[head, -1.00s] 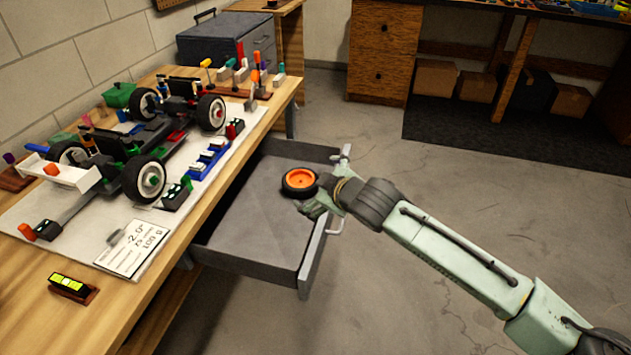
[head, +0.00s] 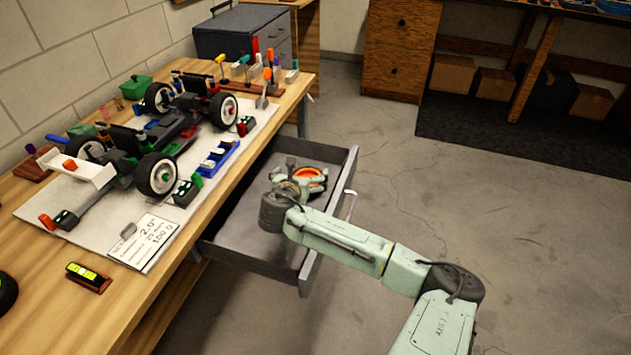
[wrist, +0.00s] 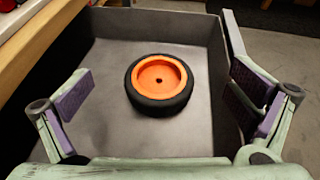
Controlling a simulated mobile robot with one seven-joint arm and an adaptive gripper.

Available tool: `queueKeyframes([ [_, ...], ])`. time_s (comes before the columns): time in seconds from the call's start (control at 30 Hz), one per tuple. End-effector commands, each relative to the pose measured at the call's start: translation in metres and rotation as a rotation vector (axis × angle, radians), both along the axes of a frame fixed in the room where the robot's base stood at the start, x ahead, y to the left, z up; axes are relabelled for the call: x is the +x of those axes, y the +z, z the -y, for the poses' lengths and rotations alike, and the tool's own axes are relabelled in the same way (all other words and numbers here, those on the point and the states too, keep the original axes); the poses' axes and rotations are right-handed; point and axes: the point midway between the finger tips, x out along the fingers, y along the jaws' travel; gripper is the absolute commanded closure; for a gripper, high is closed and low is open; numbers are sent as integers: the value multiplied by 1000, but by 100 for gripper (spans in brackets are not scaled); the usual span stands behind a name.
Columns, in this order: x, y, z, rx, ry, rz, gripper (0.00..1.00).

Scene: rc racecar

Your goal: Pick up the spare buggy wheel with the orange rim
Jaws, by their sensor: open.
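The spare wheel (wrist: 142,97) has a black tyre and an orange rim, and lies flat in the open grey drawer (wrist: 203,140). In the wrist view my gripper (wrist: 160,78) is open, with one purple-padded finger on each side of the wheel and clear gaps between. In the head view my gripper (head: 298,182) is over the drawer, partly covering the wheel, whose orange rim (head: 311,173) shows behind the fingers. The right finger appears near the drawer's side wall in the wrist view; I cannot tell if they touch.
The drawer's walls (head: 340,192) surround the wheel. The wooden workbench (head: 165,262) stands at the left, holding a buggy (head: 150,140) on a pale mat, with tools and small parts. The floor (head: 420,190) to the right is clear.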

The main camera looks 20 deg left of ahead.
Motion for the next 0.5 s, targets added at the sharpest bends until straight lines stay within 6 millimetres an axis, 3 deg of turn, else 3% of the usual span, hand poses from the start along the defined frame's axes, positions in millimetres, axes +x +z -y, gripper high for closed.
queueKeyframes([
  [0.3,0,-66,1,2,-2,-4,0],
  [0.5,20,-74,-1,4,-1,-1,0],
])
